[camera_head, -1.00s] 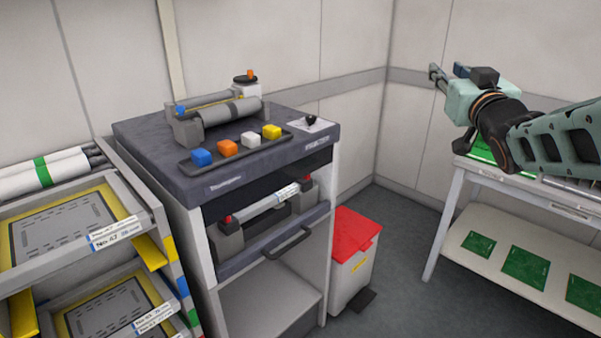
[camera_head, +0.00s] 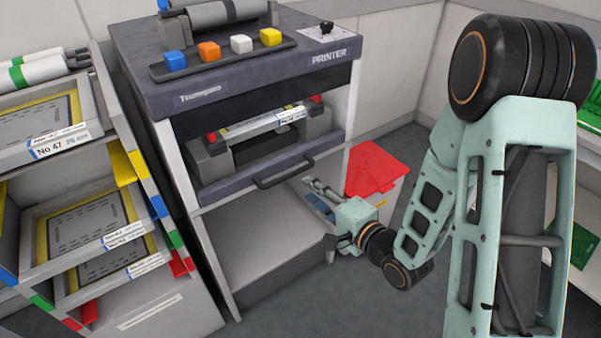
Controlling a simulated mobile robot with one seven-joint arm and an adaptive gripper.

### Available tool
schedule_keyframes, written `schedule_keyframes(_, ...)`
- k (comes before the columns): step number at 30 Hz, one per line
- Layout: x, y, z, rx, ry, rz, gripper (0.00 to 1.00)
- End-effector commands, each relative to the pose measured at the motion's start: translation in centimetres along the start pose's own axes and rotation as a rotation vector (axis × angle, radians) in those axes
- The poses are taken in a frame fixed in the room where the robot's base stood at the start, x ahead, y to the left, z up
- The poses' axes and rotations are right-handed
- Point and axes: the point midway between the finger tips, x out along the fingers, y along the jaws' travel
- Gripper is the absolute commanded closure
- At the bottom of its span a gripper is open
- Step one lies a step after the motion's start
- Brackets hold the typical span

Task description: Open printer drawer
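The printer (camera_head: 268,82) is a dark-topped cabinet marked PRINTER, with light side panels. Its drawer (camera_head: 225,190) is a dark shelf with a dark bar handle (camera_head: 284,174) on its front, below a roller unit. The drawer looks pushed in. My gripper (camera_head: 312,192) is in front of the cabinet, right of and slightly below the handle, with its fingers pointing up and left. The fingers look apart with nothing between them, and they do not seem to touch the handle.
A red-lidded bin (camera_head: 375,168) stands right of the cabinet, behind my arm. A rack (camera_head: 45,160) of labelled trays stands close on the left. Grey floor is clear in front.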

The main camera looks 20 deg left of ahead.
Motion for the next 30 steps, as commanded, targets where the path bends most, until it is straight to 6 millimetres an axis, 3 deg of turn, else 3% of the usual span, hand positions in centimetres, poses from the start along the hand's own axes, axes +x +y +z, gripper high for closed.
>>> schedule_keyframes(17,2.9,0.6,0.5,0.018,-0.007,-0.006,0.71)
schedule_keyframes(24,7.8,0.3,0.6,0.020,-0.009,-0.002,0.71)
schedule_keyframes(30,10.1,0.3,0.5,0.019,-0.006,-0.001,0.71)
